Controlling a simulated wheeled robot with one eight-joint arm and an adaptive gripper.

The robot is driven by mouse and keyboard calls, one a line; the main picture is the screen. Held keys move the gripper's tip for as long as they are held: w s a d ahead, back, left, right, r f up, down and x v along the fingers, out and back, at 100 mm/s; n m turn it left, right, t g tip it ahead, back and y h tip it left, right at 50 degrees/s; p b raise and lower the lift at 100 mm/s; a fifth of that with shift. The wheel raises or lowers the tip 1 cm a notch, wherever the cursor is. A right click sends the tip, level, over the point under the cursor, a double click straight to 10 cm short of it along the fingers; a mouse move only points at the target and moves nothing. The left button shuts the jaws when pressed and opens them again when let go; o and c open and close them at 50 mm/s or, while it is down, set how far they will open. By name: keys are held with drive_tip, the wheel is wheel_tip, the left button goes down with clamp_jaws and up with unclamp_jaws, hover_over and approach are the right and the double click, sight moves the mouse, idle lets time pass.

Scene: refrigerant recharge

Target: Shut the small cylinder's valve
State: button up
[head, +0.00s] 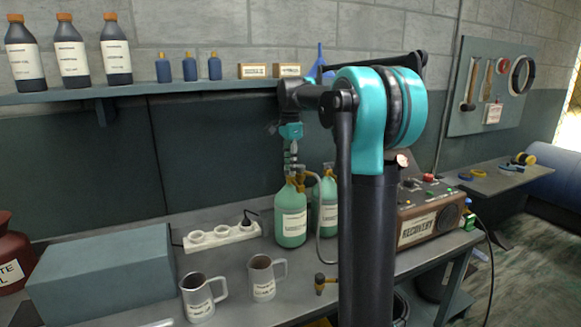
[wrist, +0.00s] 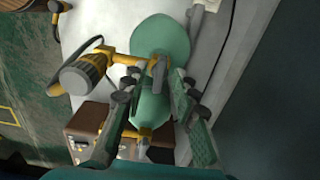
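Two pale green cylinders with white labels stand on the bench in the head view: a front one (head: 291,222) and one behind it to the right (head: 328,215), partly hidden by my arm. I cannot tell for sure which is the small one. My gripper (head: 292,160) points down just above the front cylinder's top. In the wrist view the gripper (wrist: 154,82) is open, its two fingers apart on either side of a green cylinder's top (wrist: 160,38) and its grey valve stem. Whether the fingers touch the valve is unclear.
A brown recovery unit (head: 430,222) stands right of the cylinders. A white power strip (head: 220,237) lies left of them. Two metal mugs (head: 200,298) (head: 263,279) and a grey-blue box (head: 105,280) occupy the front left. A shelf (head: 150,90) with bottles runs along the wall.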

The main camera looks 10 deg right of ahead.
wheel_tip(320, 180, up, 12)
idle(0.7)
